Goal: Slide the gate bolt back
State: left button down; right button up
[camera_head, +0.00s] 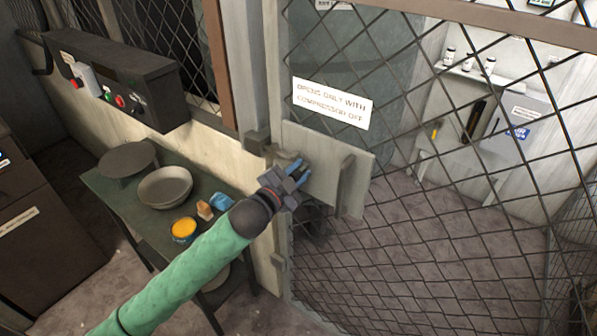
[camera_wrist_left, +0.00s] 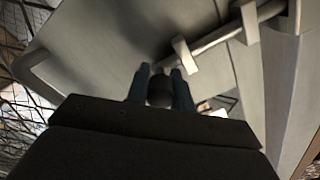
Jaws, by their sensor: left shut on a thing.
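The gate (camera_head: 440,120) is a dark wire mesh in a frame, with a pale metal plate (camera_head: 330,160) at its left edge. My left gripper (camera_head: 298,178), with blue fingertips, is at this plate. In the left wrist view my left gripper (camera_wrist_left: 160,84) is shut on a dark round knob (camera_wrist_left: 160,92) between its two fingers. The bolt (camera_wrist_left: 225,36) shows there as a grey rod running through brackets up to the post at the right. My gripper hides part of the bolt in the head view. My right gripper is not in view.
A sign (camera_head: 332,103) hangs on the mesh above the plate. A green table (camera_head: 130,215) at the left bears a grey bowl (camera_head: 165,186), a round plate and a yellow tin (camera_head: 183,229). A control box (camera_head: 110,85) is on the wall. A vertical handle (camera_head: 345,184) stands right of my gripper.

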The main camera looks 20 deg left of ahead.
pick_arm(q)
jog(key=d, duration=0.2)
jog(key=s+d, duration=0.1)
jog(key=d, duration=0.1)
jog(key=s+d, duration=0.1)
jog(key=d, duration=0.1)
jog(key=shift+s+d, duration=0.15)
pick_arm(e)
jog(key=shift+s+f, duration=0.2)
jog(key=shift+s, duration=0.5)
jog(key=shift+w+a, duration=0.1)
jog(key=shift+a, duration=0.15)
pick_arm(q)
jog(key=c, duration=1.2)
grip_release()
jog(key=shift+d, duration=0.15)
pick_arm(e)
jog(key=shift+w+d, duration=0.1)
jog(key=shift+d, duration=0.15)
